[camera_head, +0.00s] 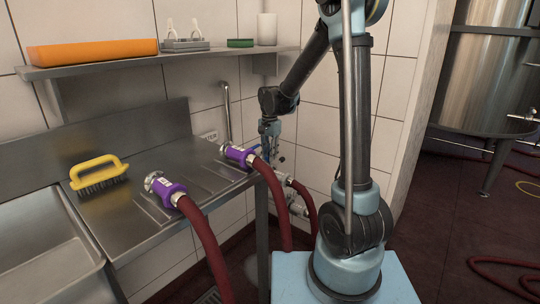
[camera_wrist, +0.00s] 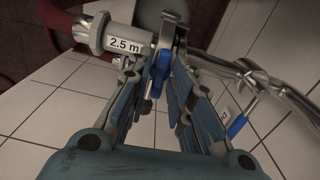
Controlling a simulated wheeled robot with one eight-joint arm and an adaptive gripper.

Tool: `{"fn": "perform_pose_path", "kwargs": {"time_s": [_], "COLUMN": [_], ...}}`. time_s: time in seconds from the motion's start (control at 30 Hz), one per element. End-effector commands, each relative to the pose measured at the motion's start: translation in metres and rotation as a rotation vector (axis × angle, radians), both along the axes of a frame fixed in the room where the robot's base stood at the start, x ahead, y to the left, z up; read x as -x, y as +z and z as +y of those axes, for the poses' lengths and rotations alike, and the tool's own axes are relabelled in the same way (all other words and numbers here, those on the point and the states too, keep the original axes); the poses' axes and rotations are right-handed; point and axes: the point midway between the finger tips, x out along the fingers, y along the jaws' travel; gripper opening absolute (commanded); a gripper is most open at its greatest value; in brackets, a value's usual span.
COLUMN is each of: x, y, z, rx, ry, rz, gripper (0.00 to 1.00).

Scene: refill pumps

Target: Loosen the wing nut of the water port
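The water port shows in the wrist view as metal pipework with a clamp (camera_wrist: 172,30) at the top centre. A hose end (camera_wrist: 100,35) labelled "2.5 m" joins it from the left. A blue part (camera_wrist: 160,70) is just below the clamp; I cannot tell if it is the wing nut or a valve lever. My gripper (camera_wrist: 157,80) has its fingers apart, on either side of this blue part. Contact is not clear. In the head view my gripper (camera_head: 270,130) is at the wall beyond the counter's right end, small and partly hidden among the pipes.
A second blue handle (camera_wrist: 237,126) and a curved metal pipe (camera_wrist: 270,85) are close to my right finger. Two purple-fitted hoses (camera_head: 166,190) (camera_head: 240,156) lie on the steel counter (camera_head: 125,225). A yellow brush (camera_head: 98,173) is left. A shelf (camera_head: 150,62) is above.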

Motion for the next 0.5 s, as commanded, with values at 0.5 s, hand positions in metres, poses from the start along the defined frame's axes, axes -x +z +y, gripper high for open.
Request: {"fn": "perform_pose_path", "kwargs": {"time_s": [0.5], "x": [0.0000], "y": [0.0002], "z": [0.0002], "rx": [0.000], "ry": [0.042], "rz": [0.000], "gripper": [0.00]}}
